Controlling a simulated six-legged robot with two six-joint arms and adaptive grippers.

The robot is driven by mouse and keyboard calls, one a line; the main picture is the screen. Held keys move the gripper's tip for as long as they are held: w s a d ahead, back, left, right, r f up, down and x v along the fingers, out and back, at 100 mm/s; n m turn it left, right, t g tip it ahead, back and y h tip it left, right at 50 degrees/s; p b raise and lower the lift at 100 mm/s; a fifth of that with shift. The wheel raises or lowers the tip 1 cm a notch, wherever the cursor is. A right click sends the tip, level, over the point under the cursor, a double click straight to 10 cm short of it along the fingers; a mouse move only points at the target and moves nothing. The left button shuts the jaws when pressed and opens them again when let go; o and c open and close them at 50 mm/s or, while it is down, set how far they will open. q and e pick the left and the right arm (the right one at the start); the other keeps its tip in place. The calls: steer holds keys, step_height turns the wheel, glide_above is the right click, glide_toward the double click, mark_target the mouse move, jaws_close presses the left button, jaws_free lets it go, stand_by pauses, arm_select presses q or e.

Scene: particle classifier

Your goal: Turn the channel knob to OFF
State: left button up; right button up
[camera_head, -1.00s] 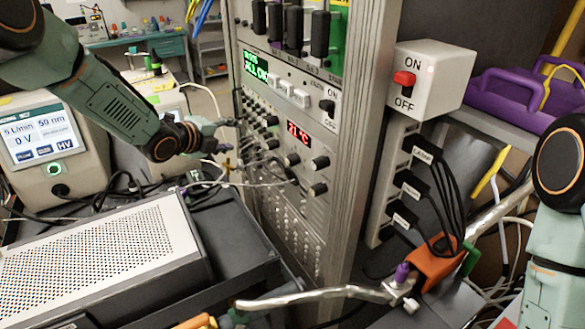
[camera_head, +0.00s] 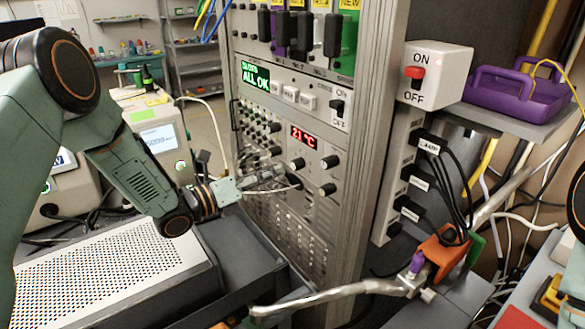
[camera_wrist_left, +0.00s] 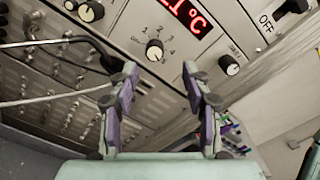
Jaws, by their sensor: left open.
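A small round black-and-silver knob ringed by numbers (camera_wrist_left: 154,50) is on the grey rack panel, below the red temperature display; I take it to be the channel knob. It also seems to show in the head view (camera_head: 297,164). Its exact setting is too small to read. My left gripper (camera_head: 268,178) is in front of the panel, just left of and below that knob. In the left wrist view its two purple-padded fingers (camera_wrist_left: 165,95) are spread, with nothing between them; the knob appears beyond and above the tips.
Other knobs are close by, one to the right (camera_wrist_left: 229,65) and one lower (camera_head: 328,189). Thin cables (camera_wrist_left: 50,42) cross the panel at left. A white ON/OFF box (camera_head: 434,75) is to the right. A perforated instrument (camera_head: 110,270) is below my left arm.

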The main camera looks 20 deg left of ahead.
mark_target(293, 166)
arm_select(q)
steer(key=x, duration=0.4)
steer(key=f+x, duration=0.1)
steer(key=shift+w+a, duration=0.1)
steer(key=shift+w, duration=0.5)
steer(key=shift+w+r, duration=0.1)
steer(key=shift+w, duration=0.1)
steer(key=shift+d+r, duration=0.25)
steer(key=shift+d, duration=0.35)
steer(key=shift+w+d, duration=0.1)
steer(key=shift+w, duration=0.1)
steer(key=shift+w+a+f, duration=0.2)
steer(key=shift+f, duration=0.05)
steer(key=shift+c, duration=0.9)
steer(key=shift+s+r, duration=0.2)
steer(key=shift+s, duration=0.05)
steer(key=c, duration=0.4)
jaws_close()
